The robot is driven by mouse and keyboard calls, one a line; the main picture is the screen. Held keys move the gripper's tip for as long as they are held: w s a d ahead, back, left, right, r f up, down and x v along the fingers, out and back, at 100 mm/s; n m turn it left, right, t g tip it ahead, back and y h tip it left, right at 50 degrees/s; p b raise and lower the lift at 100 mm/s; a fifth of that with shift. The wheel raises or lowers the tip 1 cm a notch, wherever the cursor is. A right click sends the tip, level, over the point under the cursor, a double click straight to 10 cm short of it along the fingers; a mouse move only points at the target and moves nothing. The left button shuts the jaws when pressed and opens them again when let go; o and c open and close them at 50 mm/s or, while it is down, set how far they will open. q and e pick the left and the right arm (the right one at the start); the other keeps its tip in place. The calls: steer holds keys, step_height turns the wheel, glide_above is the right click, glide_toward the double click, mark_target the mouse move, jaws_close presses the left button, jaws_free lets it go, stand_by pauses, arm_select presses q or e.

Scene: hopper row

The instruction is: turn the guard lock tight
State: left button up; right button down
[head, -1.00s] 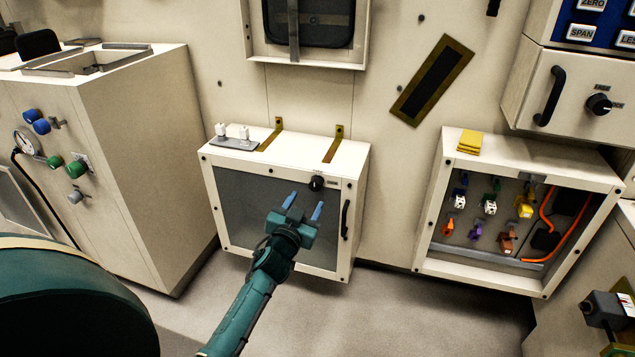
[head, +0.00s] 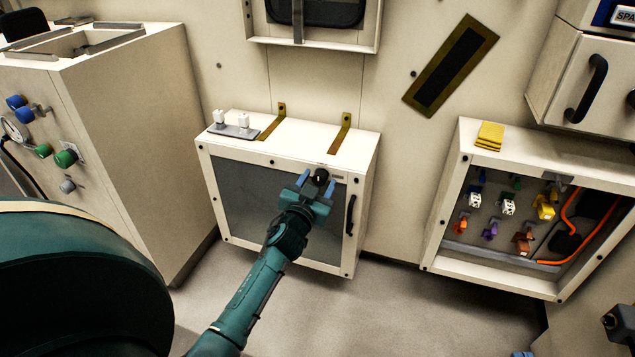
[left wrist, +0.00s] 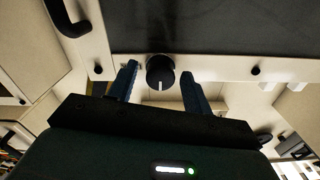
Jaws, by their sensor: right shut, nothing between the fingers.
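The guard lock is a round black knob (head: 320,176) at the top right of the front frame of a low cream cabinet (head: 365,165) with a dark window. My left gripper (head: 317,181) is open at the knob, one blue finger on each side. In the left wrist view the knob (left wrist: 160,70) sits between the two fingers (left wrist: 162,84), with a gap on both sides. Its white mark points down in that picture. Only the blue fingertips of my right gripper (head: 522,354) show at the bottom edge of the head view, closed together.
A black handle (head: 350,214) is on the cabinet front, just right of and below the knob. A grey plate with white pieces (head: 235,130) lies on the cabinet top. An open box with coloured parts (head: 440,210) stands to the right. Clear floor (head: 390,310) lies between.

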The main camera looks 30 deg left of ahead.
arm_select(q)
steer(key=c, duration=0.9)
steer(key=shift+m, duration=0.3)
steer(key=m, duration=0.3)
steer(key=shift+m, duration=0.3)
steer(key=m, duration=0.4)
steer(key=shift+m, duration=0.3)
steer(key=m, duration=0.4)
steer(key=shift+r+m, duration=0.1)
steer(key=shift+m, duration=0.2)
steer(key=m, duration=0.4)
steer(key=shift+w+m, duration=0.1)
steer(key=shift+m, duration=0.2)
